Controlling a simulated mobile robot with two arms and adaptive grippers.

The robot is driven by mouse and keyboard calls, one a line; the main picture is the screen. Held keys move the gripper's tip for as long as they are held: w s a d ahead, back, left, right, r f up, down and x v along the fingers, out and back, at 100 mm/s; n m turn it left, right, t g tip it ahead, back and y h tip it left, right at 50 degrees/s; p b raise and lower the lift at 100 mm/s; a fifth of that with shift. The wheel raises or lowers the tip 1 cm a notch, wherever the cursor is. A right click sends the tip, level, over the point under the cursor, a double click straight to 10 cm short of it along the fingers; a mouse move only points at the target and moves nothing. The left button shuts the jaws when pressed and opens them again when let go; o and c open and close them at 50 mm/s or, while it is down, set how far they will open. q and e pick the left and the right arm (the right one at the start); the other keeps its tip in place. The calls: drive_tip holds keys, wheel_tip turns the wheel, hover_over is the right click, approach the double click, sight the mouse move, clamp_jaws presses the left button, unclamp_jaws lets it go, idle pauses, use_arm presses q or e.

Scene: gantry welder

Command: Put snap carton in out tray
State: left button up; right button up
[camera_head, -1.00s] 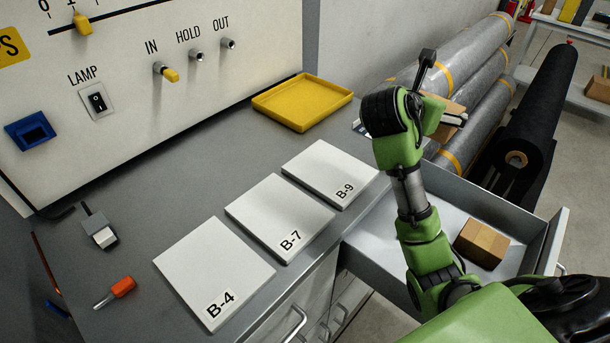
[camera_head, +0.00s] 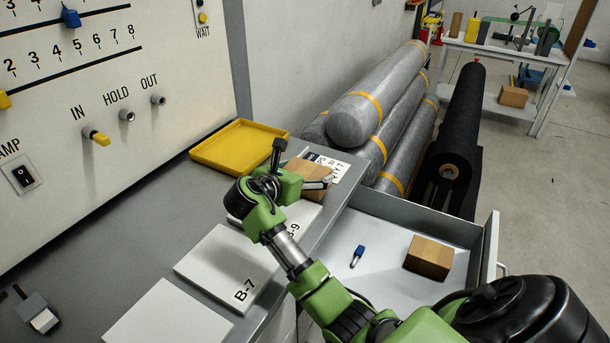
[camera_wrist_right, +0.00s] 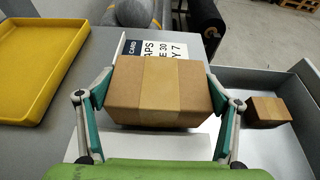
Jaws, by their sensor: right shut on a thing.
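My right gripper (camera_head: 318,180) is shut on a brown carton (camera_head: 306,178) with a tan tape band. In the right wrist view the carton (camera_wrist_right: 158,92) sits between the two fingers (camera_wrist_right: 160,98), one on each side. The carton is held above the B-9 plate (camera_head: 300,216), beside a printed card (camera_head: 345,165) that it partly hides. A yellow tray (camera_head: 240,147), empty, lies on the counter just left of the gripper and beyond it; it also shows in the wrist view (camera_wrist_right: 38,60). My left gripper is in neither view.
An open drawer (camera_head: 385,285) at the right holds another brown carton (camera_head: 430,257) and a small blue-capped item (camera_head: 357,256). Plates B-7 (camera_head: 226,268) and B-9 lie on the counter. The panel (camera_head: 130,80) stands at the left; grey rolls (camera_head: 375,120) lie behind.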

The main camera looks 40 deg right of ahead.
drive_tip(key=shift+f, duration=0.5)
drive_tip(key=o, duration=1.3)
drive_tip(key=shift+f, duration=0.2)
drive_tip(key=shift+c, duration=0.2)
drive_tip(key=shift+o, duration=1.3)
drive_tip(key=shift+r, duration=0.1)
